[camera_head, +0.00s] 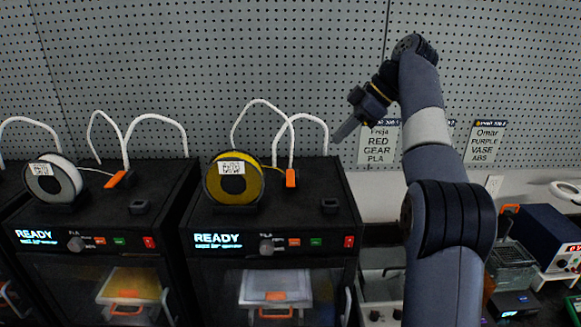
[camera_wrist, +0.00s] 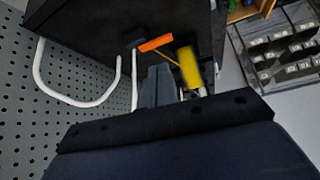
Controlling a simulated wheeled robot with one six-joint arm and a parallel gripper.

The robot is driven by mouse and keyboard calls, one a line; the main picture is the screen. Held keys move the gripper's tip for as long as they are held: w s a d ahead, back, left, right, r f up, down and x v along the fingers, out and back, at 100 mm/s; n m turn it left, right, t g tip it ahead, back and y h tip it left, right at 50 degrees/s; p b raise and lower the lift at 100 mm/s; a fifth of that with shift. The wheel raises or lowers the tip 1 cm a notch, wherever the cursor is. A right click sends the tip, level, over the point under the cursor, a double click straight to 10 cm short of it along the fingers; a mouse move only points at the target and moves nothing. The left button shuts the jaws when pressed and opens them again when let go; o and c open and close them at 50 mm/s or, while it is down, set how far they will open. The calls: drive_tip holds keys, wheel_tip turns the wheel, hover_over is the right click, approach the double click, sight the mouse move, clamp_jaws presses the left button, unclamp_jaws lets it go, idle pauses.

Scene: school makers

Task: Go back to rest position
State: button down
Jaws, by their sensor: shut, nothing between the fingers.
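My arm rises at the right of the head view and bends to the left at the top. My gripper (camera_head: 341,132) hangs in the air before the pegboard, tilted down and left, above the right edge of the middle printer. Its fingers are together, with nothing held. In the wrist view the gripper's fingers (camera_wrist: 158,85) also show close together, pointing toward the printer top. An orange clip (camera_wrist: 155,43) and a yellow spool (camera_wrist: 189,67) lie beyond them, apart from the fingers as far as I can tell.
Two printers, left (camera_head: 95,222) and middle (camera_head: 283,212), show READY and carry a white spool (camera_head: 52,180) and a yellow spool (camera_head: 236,185). White tubes arch above them. A pegboard (camera_head: 250,60) stands behind. A blue power supply (camera_head: 540,235) is at the right.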

idle(0.4)
drive_tip(key=x, duration=1)
drive_tip(key=shift+a+f+b, duration=0.2)
drive_tip(key=shift+f+b, duration=0.05)
drive_tip(key=shift+b, duration=0.1)
drive_tip(key=shift+r, duration=0.1)
